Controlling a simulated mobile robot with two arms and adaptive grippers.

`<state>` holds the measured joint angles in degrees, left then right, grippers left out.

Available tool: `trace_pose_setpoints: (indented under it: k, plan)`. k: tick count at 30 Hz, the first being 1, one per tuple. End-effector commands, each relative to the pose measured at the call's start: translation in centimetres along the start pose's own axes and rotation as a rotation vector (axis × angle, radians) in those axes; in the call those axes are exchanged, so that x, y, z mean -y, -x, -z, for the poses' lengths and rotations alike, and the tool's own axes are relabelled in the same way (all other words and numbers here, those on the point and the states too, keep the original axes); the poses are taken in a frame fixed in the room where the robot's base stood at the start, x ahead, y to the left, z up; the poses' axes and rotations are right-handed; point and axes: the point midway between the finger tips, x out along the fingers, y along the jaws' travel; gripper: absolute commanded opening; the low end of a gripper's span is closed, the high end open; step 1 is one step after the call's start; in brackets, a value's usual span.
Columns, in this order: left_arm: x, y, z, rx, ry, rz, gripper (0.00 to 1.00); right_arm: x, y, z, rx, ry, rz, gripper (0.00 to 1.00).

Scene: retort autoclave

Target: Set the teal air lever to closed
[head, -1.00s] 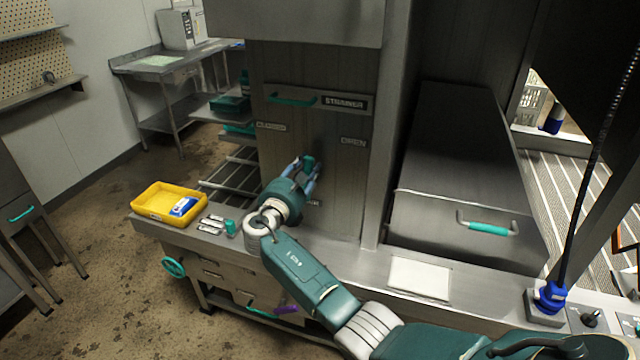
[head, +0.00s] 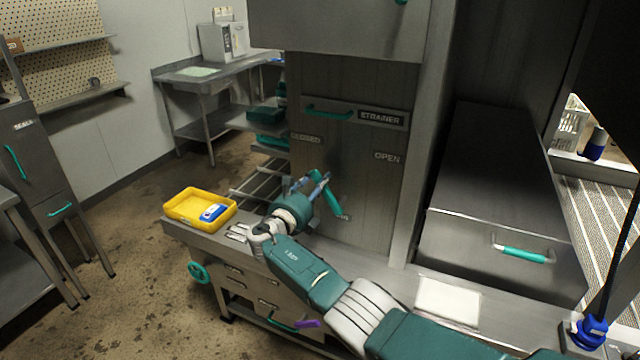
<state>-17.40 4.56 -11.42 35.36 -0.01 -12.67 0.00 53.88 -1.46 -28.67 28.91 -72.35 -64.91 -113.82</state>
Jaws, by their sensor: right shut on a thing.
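The teal air lever (head: 331,197) is on the grey panel below the strainer drawer. It leans up and to the left from its lower end, near a small, partly hidden label. The CLOSED label (head: 305,138) is up and left of it, and the OPEN label (head: 387,157) is up and right. The lever's upper end points toward the CLOSED side. My right gripper (head: 313,181) is shut on the lever near its upper end, its blue fingers on either side. My left gripper is not in view.
A strainer drawer with a teal handle (head: 329,113) is above the lever. A yellow tray (head: 199,223) with a blue-and-white item stands on the counter at left. A large box with a teal handle (head: 524,254) is at right. A white sheet (head: 447,303) lies on the counter.

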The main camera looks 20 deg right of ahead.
Motion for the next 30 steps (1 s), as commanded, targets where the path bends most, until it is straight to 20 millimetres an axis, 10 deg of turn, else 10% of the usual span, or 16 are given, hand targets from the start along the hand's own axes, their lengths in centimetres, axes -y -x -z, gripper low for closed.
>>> trace_pose_setpoints:
  k: [16,17,19,30]
  plan:
    - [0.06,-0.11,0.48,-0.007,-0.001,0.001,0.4,-0.19,0.0,-0.1,0.003,0.026,-0.001,0.0]
    - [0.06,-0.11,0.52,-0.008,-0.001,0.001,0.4,-0.19,0.0,-0.1,0.003,0.026,-0.001,0.37]
    - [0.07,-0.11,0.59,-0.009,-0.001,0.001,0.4,-0.2,0.0,-0.08,0.002,0.025,-0.001,0.51]
    - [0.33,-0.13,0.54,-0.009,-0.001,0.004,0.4,-0.26,0.28,0.02,0.001,0.021,-0.002,0.52]
